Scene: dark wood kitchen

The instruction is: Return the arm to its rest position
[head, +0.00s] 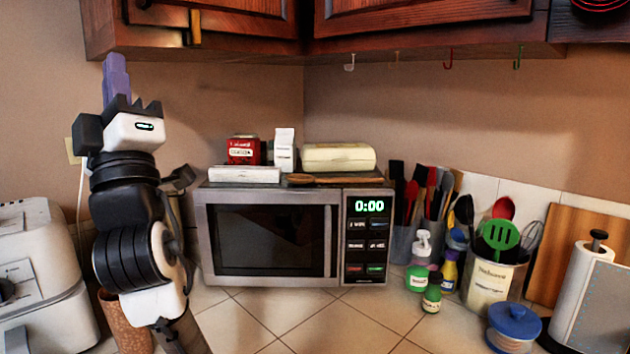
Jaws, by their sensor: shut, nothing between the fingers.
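My arm stands upright at the left of the head view, in front of the tiled counter and left of the microwave. My gripper (116,76) is at its top end, with purple fingers pointing up. The fingers are together and nothing shows between them. They are below and to the left of the wooden upper cabinet (215,16), with the beige wall behind them.
A microwave (270,240) with boxes on top stands right of my arm. A white appliance (38,270) is at left. Utensil holders, bottles, a blue-lidded jar (513,325) and a paper towel roll (592,295) crowd the right. Tiles before the microwave are clear.

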